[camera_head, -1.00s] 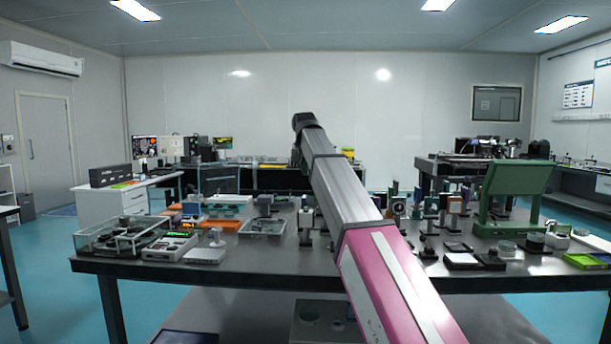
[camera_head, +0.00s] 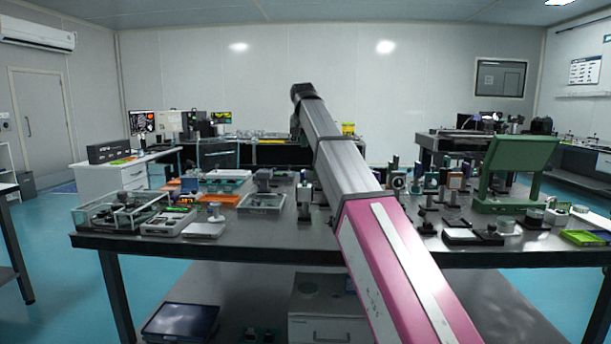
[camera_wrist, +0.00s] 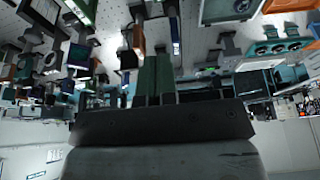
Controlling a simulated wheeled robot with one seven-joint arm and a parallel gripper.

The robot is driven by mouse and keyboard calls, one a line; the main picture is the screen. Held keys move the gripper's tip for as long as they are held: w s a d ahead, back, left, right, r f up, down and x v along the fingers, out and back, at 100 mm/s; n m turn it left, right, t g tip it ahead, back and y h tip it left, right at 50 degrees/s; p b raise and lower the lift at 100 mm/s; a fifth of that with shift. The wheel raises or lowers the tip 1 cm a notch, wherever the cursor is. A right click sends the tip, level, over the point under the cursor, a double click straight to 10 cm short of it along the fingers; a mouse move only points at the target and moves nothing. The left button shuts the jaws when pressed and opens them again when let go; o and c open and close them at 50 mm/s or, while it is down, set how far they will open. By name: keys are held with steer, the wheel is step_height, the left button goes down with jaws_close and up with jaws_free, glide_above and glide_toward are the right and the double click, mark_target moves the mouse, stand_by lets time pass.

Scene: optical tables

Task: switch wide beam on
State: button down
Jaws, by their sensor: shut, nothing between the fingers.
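My gripper (camera_wrist: 155,62) shows in the wrist view as two dark green fingers held together, with nothing between them. In the head view my arm reaches over the optical table (camera_head: 240,245), and its own links hide the gripper. The wrist view shows the tabletop upside down, with optical mounts around the fingers. A teal box with several round ports (camera_wrist: 275,48) stands to the right there. I cannot tell which device is the wide beam or where its switch is. No lit beam is visible.
A green upright panel (camera_head: 517,160) stands at the table's right. A clear-walled tray (camera_head: 118,212) and small boxes fill the left. Many posts and mounts crowd the middle right. A lower shelf holds a grey box (camera_head: 325,310) and a dark tray (camera_head: 182,322).

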mark_target(305, 182)
steer(key=x, duration=1.4)
steer(key=shift+s+f, duration=0.1)
steer(key=shift+s, duration=0.3)
steer(key=shift+w+f, duration=0.1)
steer(key=shift+f, duration=0.25)
steer(key=shift+s+r, duration=0.1)
steer(key=shift+s, duration=0.75)
steer(key=shift+w, duration=0.1)
